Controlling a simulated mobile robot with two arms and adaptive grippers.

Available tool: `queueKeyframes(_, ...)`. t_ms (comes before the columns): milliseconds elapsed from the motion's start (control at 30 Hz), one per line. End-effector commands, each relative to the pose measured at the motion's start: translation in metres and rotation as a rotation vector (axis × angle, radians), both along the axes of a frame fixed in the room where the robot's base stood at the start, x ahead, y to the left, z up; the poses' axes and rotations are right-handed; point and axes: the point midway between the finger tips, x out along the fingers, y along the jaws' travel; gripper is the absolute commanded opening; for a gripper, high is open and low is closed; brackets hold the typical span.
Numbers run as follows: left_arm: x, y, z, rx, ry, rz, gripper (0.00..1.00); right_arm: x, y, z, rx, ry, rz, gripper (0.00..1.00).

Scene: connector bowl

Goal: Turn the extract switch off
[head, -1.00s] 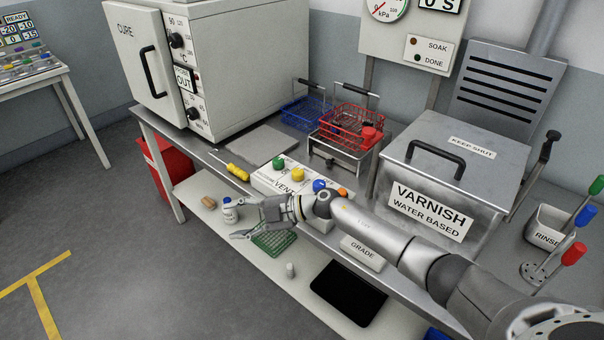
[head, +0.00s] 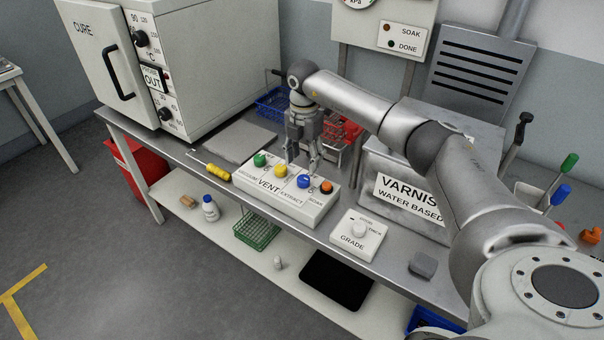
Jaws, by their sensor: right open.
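The switch box (head: 268,200) sits at the table's front edge with green, yellow, blue and orange knobs in a row. Its front labels read vacuum, vent, extract and soak. The extract label lies below the blue knob (head: 303,182). I cannot make out which way that knob is set. My right gripper (head: 301,168) points down just above and behind the box, by the yellow and blue knobs. It is open and empty. I cannot tell whether a fingertip touches the blue knob. My left gripper is not in view.
A grade dial box (head: 357,236) and the varnish tank (head: 408,200) stand to the right. A yellow screwdriver (head: 216,172) lies left of the switch box. The cure oven (head: 195,70) stands behind. Wire baskets (head: 271,103) are partly hidden by my right arm.

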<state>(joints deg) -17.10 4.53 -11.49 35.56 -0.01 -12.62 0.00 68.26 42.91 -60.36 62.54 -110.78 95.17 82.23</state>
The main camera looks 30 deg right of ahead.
Motion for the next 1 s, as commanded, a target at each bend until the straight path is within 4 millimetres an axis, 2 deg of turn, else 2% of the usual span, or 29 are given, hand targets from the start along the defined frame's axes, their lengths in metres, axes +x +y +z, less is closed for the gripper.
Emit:
queueKeyframes(200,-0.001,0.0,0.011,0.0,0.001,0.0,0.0,-0.001,0.001,-0.041,0.001,0.003,0.0,0.54)
queueKeyframes(333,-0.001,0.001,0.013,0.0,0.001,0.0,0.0,0.0,0.002,-0.058,0.003,0.0,0.002,0.54)
queueKeyframes(500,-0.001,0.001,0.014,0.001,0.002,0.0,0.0,0.0,0.001,-0.069,0.002,-0.002,0.001,0.54)
queueKeyframes(767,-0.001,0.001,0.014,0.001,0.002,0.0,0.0,0.0,0.001,-0.07,0.002,-0.002,0.002,0.54)
queueKeyframes(1000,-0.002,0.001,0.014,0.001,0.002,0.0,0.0,0.0,0.001,-0.07,0.003,-0.002,0.002,0.25)
